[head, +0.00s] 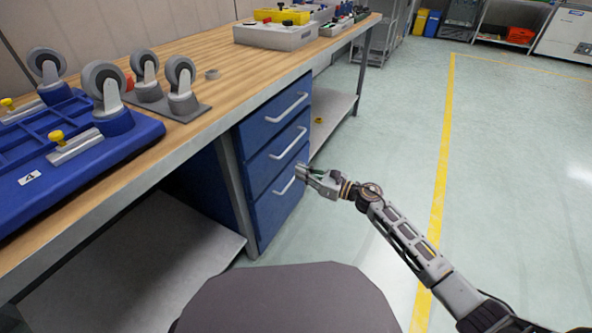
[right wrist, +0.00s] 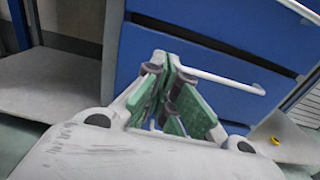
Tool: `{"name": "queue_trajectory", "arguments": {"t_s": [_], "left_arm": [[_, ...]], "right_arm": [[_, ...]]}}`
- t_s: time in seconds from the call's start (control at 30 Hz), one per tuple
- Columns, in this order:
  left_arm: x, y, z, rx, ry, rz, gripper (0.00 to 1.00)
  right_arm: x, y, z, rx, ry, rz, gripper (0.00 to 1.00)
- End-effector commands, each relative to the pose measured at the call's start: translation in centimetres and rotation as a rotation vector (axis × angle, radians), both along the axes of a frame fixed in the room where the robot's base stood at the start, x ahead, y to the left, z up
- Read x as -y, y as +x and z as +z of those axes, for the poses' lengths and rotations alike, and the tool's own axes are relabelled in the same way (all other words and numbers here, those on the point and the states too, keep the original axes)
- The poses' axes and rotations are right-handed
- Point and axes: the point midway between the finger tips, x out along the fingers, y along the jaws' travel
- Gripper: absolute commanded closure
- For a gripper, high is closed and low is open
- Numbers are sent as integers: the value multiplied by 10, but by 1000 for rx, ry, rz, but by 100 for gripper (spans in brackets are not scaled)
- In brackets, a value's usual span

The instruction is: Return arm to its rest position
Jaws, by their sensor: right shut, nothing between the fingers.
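My right arm comes in from the lower right of the head view. Its gripper (head: 301,172) is in front of the blue drawer unit (head: 262,160), by the handle of the bottom drawer. In the right wrist view the green-padded fingers (right wrist: 172,85) are closed together with nothing between them. A white drawer handle (right wrist: 225,79) passes just behind the fingertips there; I cannot tell whether they touch. The drawers look closed. My left gripper does not show.
A wooden workbench (head: 215,85) runs along the left. It carries a blue wheeled platform (head: 90,150) and grey boxes (head: 275,37) at the far end. A lower shelf (head: 335,115) lies beyond the drawers. The floor on the right, with a yellow line (head: 442,160), is clear.

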Motion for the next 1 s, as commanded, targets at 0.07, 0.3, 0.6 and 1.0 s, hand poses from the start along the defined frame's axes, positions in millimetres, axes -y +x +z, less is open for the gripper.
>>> {"name": "queue_trajectory", "arguments": {"t_s": [0.07,0.3,0.6,1.0], "left_arm": [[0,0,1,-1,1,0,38],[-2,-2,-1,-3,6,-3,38],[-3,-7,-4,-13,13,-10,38],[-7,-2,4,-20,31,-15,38]], "right_arm": [[2,-2,0,0,0,0,100],[4,-3,0,-1,1,1,100],[3,-3,0,-1,1,1,100],[7,0,15,-102,167,-113,100]]}}
